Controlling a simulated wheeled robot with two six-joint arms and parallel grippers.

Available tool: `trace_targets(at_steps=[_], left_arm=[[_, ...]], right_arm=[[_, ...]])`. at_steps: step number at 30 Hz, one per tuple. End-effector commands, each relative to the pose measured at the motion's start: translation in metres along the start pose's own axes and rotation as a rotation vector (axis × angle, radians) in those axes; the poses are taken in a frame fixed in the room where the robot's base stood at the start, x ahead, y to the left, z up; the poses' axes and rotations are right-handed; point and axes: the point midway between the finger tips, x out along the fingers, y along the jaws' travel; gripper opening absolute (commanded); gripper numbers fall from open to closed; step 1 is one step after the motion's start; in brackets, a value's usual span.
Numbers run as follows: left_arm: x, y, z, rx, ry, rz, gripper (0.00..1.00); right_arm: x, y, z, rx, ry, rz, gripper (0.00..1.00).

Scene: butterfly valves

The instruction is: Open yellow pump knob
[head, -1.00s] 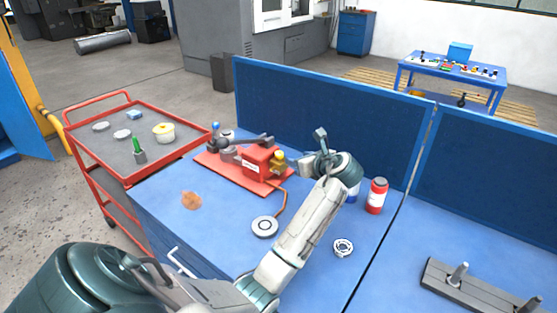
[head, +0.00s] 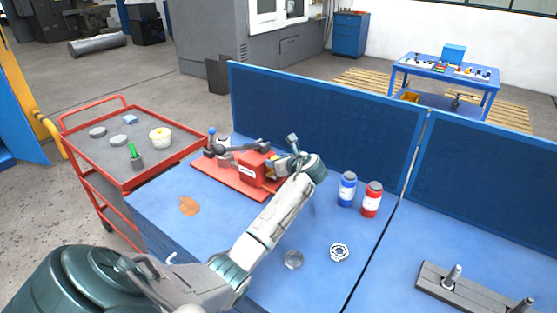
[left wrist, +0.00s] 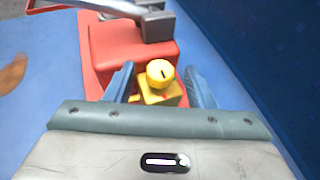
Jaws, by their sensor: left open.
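The yellow pump knob (left wrist: 160,73) is a round cap with a dark slot, on a yellow block (left wrist: 158,93) at the end of the red pump (left wrist: 125,50). In the head view the red pump (head: 251,170) stands on its red base plate, and the knob is mostly hidden behind my left gripper. My left gripper (head: 281,163) is at the pump's right end. In the left wrist view its two blue fingers (left wrist: 160,85) stand open on either side of the yellow block, with gaps showing. My right gripper is not in view.
A blue bottle (head: 347,190) and a red bottle (head: 372,200) stand right of my left arm. A bearing ring (head: 339,252) lies on the blue table. A blue partition (head: 320,120) runs behind. A red cart (head: 122,182) stands at the left.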

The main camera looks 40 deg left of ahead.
Motion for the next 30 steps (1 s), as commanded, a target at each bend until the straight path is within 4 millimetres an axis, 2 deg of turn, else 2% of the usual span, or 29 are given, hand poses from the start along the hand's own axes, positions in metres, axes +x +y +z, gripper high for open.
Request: trace_targets(at_steps=[4,5,11,12,22,30], left_arm=[[0.0,0.0,0.0,0.0,0.0,0.0,0.49],[0.0,0.0,0.0,0.0,0.0,0.0,0.46],[0.0,0.0,0.0,0.0,0.0,0.0,0.06],[0.0,0.0,0.0,0.0,0.0,0.0,0.05],[-0.001,-0.002,0.001,-0.019,0.002,0.046,0.05],[-0.001,-0.007,0.002,-0.086,0.003,0.21,0.05]], right_arm=[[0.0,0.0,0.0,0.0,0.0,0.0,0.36],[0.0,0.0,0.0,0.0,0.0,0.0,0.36],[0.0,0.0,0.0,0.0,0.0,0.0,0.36],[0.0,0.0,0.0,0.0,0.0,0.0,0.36],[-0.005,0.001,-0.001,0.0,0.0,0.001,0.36],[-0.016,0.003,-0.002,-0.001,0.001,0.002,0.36]])
